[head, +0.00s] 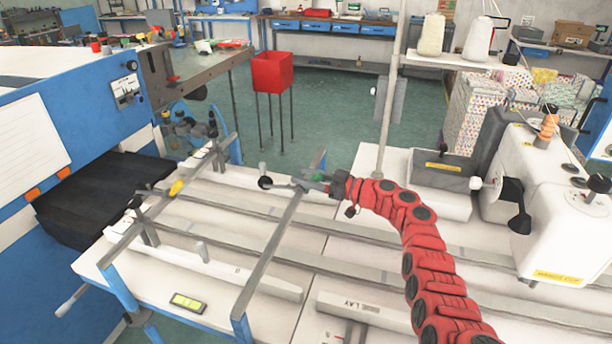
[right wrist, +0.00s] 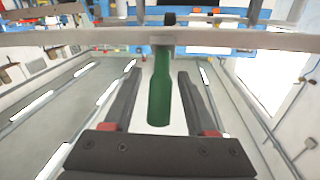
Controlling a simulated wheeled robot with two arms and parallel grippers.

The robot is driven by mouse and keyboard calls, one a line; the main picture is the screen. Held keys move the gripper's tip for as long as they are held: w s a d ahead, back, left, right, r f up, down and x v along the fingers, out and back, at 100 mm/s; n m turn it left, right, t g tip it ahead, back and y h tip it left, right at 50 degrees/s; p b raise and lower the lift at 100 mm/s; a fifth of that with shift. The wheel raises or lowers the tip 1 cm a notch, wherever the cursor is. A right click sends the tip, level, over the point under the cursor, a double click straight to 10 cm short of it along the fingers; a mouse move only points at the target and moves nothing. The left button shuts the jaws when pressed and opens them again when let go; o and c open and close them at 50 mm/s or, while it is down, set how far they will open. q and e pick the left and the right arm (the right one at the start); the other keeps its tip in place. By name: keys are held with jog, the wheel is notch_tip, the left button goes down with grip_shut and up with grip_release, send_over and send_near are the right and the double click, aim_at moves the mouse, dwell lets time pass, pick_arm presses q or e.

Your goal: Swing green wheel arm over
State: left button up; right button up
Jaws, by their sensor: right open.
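The green handle (right wrist: 160,92) of the wheel arm stands between the two dark fingers of my right gripper in the right wrist view. Gaps show on both sides of it, so the fingers are apart from it. In the head view my right gripper (head: 321,186) is at the metal cross bar (head: 272,245) over the table, and only a little green (head: 318,176) shows there. A dark round knob (head: 264,183) is just left of the gripper. My left gripper is not in view.
The white table (head: 215,215) carries long metal rails. A yellow handle (head: 176,187) is on the left bar. A white sewing machine (head: 560,215) stands at the right. A red bin (head: 272,72) stands on legs behind, with open floor around it.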

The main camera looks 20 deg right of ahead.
grip_shut()
dwell(1.4)
